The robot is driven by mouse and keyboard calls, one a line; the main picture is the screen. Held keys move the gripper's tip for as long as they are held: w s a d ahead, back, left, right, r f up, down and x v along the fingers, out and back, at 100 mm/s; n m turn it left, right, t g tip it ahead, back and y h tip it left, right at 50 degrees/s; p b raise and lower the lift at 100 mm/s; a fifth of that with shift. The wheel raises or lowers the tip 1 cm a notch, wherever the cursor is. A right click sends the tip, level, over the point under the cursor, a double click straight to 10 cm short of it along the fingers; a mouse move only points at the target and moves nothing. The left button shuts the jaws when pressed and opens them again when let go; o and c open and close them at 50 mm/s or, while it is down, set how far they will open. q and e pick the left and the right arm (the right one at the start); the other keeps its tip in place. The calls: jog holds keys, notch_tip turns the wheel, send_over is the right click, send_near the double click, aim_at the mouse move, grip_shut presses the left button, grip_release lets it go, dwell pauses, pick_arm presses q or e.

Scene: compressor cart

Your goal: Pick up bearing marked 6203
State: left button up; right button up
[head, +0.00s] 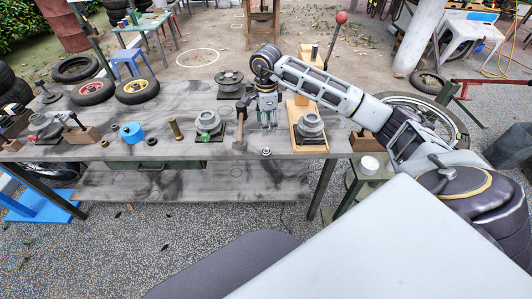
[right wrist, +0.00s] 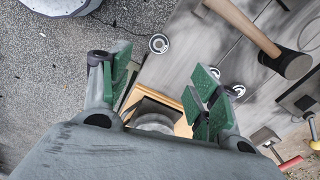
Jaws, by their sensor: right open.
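A small metal ring-shaped bearing (head: 266,152) lies flat on the grey workbench (head: 170,95) at its front edge; it also shows in the right wrist view (right wrist: 158,43). Any number on it is too small to read. My right gripper (head: 268,126) is above the bench, just behind the bearing in the head view. In the right wrist view, its green-padded fingers (right wrist: 157,88) are spread apart with nothing between them, and the bearing lies beyond their tips. Two other small rings, one dark (head: 152,141) and one paler (head: 104,143), lie on the left part of the bench. My left gripper is not in view.
A hammer (right wrist: 285,62) stands close to the gripper. A wooden tray (head: 296,142) with a grey metal part (head: 310,125) is right of it. Another round metal part (head: 208,122), a brass cylinder (head: 175,128) and a blue cup (head: 132,132) stand leftward.

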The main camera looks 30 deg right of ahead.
send_over(266, 151)
jog(key=shift+f, duration=4.3)
jog(key=shift+f, duration=0.15)
jog(key=shift+f, duration=2.45)
jog(key=shift+c, duration=0.3)
jog(key=c, duration=1.1)
jog(key=shift+r, duration=0.1)
notch_tip(266, 151, up, 10)
